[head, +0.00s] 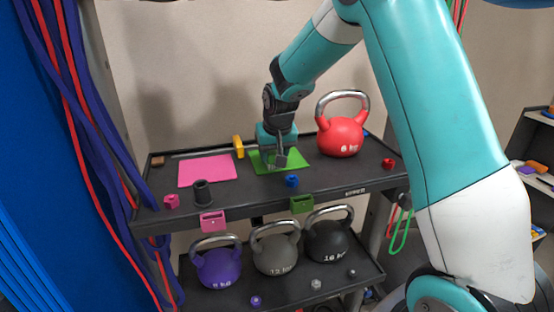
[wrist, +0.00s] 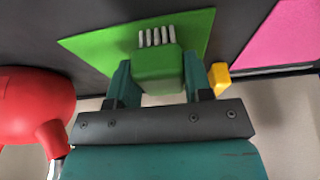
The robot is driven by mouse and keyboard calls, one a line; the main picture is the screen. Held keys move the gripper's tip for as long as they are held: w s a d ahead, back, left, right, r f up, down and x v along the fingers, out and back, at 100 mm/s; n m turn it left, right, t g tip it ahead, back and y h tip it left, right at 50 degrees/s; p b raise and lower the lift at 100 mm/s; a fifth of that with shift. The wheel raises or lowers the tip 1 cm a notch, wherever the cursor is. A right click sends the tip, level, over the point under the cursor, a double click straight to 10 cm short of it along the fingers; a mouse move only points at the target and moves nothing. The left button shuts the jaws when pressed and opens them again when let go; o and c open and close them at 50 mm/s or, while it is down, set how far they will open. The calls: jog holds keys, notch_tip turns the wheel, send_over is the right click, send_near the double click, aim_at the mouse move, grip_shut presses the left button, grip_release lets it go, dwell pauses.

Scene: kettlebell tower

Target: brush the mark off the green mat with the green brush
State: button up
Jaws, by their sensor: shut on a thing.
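The green mat (head: 298,161) lies on the upper shelf, left of the red kettlebell, and also shows in the wrist view (wrist: 100,42). My gripper (head: 279,160) is over the mat. In the wrist view my gripper (wrist: 158,80) is shut on the green brush (wrist: 158,68), with a finger on each side of its block. The brush's pale bristles point away from my gripper, over the mat; I cannot tell whether they touch it. In the head view my gripper largely hides the brush. I see no mark on the visible parts of the mat.
A red kettlebell (head: 340,138) stands close right of the mat. A yellow block (head: 238,146) and a pink mat (head: 207,170) are to the left. A blue piece (head: 292,181) lies in front, and a dark cup (head: 202,194) stands near the front edge.

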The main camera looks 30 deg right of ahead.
jog(key=shift+r+p, duration=0.85)
jog(key=shift+r, duration=0.2)
jog(key=shift+w+a+r, duration=0.1)
jog(key=shift+a+r, duration=0.1)
jog(key=shift+w+a+r+p, duration=0.2)
jog(key=shift+a+r+p, duration=0.65)
jog(key=shift+a+p, duration=0.1)
notch_tip(320, 180, up, 6)
jog(key=p, duration=0.4)
jog(key=shift+a, duration=0.1)
